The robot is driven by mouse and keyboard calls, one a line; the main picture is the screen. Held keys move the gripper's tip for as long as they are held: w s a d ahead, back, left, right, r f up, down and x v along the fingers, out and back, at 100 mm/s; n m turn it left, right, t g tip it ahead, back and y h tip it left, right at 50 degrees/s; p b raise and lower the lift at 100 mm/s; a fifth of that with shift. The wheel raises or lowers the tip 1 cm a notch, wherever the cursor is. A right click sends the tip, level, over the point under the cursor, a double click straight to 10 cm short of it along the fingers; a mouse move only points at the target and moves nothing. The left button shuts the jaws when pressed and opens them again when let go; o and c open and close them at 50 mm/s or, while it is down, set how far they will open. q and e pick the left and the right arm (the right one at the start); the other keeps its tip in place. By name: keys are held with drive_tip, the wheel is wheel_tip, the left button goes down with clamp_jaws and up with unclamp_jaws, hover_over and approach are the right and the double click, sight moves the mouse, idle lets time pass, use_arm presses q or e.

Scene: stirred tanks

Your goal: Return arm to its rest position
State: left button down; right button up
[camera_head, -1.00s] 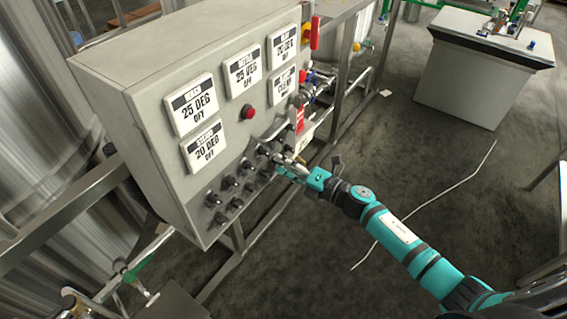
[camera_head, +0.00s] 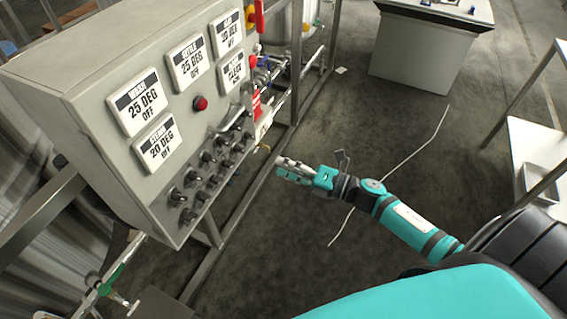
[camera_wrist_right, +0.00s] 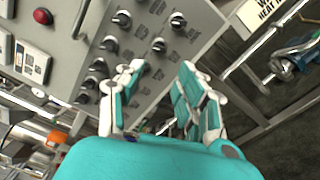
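My right arm (camera_head: 405,222) comes in from the lower right in the head view, teal and black. Its gripper (camera_head: 285,169) is in the air to the right of the grey control panel (camera_head: 72,95), apart from the black knobs. In the right wrist view, the two fingers of this gripper (camera_wrist_right: 160,72) are spread, with nothing between them. The panel face with its knobs (camera_wrist_right: 120,19) lies beyond the fingertips there. My left gripper is not in view.
The panel carries white label plates (camera_head: 138,101), a red button (camera_head: 200,103) and several knobs (camera_head: 207,156). Metal frame rails (camera_head: 290,135) and pipes stand beside it. A grey cabinet (camera_head: 420,52) stands at the back. Open floor with a pale cable (camera_head: 425,140) lies right of the gripper.

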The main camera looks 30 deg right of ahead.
drive_tip(key=shift+f, duration=0.1)
drive_tip(key=s+d+f+m+h, duration=0.1)
drive_tip(key=d+f+m+h, duration=0.2)
drive_tip(key=f+m, duration=0.35)
drive_tip(key=s+d+f+m+h, duration=0.1)
drive_tip(key=d+f+m+h, duration=0.15)
drive_tip(key=f, duration=0.65)
drive_tip(key=s+d+f+m+g+h, duration=0.1)
drive_tip(key=s+f+m+g+h, duration=0.1)
drive_tip(key=s+f+m, duration=0.45)
drive_tip(key=s+d+f+m+g+h, duration=0.1)
drive_tip(key=s+f+m+g+h, duration=0.15)
drive_tip(key=f, duration=0.75)
drive_tip(key=s+a+f+m+g, duration=0.2)
drive_tip(key=s+f, duration=0.3)
drive_tip(key=s, duration=0.5)
drive_tip(key=s+a+f+m+g, duration=0.3)
drive_tip(key=s+f, duration=0.3)
drive_tip(key=s, duration=0.4)
drive_tip(key=s+a+f+m+g+h, duration=0.1)
drive_tip(key=s+a+f+m+g, duration=0.2)
drive_tip(key=s, duration=0.8)
wheel_tip(320, 180, down, 2)
drive_tip(key=shift+a+f+m+g, duration=0.2)
drive_tip(key=shift+m+g, duration=0.15)
drive_tip(key=shift+m, duration=0.25)
drive_tip(key=shift+w, duration=0.1)
